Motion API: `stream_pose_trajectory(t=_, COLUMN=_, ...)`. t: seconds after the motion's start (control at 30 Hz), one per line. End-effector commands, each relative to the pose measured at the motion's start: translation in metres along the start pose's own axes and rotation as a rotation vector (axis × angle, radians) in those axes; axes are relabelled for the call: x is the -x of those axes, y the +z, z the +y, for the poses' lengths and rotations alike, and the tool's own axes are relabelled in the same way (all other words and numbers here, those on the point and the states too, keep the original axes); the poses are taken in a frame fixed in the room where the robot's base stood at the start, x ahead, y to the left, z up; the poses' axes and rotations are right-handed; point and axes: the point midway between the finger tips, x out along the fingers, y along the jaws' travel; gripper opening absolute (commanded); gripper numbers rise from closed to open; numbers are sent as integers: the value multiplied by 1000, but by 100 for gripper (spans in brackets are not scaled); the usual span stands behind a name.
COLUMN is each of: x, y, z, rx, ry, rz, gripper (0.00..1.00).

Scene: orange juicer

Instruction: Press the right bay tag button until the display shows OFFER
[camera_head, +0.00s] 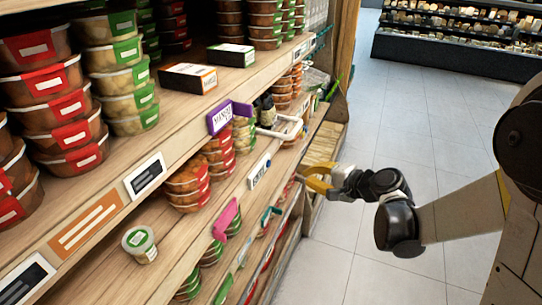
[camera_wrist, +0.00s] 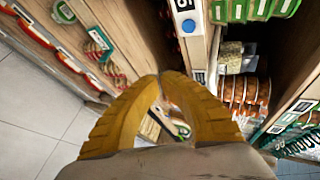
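My gripper (camera_head: 318,180) has yellow fingers and is out in front of the shelf edge, to the right of a white shelf tag (camera_head: 260,170) with dark lettering too small to read. In the wrist view the fingertips (camera_wrist: 160,77) meet, with nothing held between them. A round blue button (camera_wrist: 190,26) shows above and right of the fingertips, apart from them. Just above it is a dark display (camera_wrist: 183,5) with a light character, cut off by the frame's top edge, so its full text is hidden. I cannot tell for certain which head-view tag bears this button.
Other tags line the shelf edges, including a dark-faced one (camera_head: 145,177) and an orange one (camera_head: 85,222). A purple sign (camera_head: 220,118) and a pink sign (camera_head: 226,218) stick out. Stacked food tubs (camera_head: 120,75) fill the shelves. The tiled floor (camera_head: 400,130) at the right is clear.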

Motion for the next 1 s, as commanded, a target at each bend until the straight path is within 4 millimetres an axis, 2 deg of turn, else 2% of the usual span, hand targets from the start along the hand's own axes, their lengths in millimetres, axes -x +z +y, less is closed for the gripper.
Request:
stream_pose_trajectory(t=0.37, x=-3, y=2, z=-2, rx=1, ry=1, rz=-1, gripper=0)
stream_pose_trajectory(t=1.0, x=-64, y=35, z=-34, rx=2, ry=2, rz=-1, gripper=0)
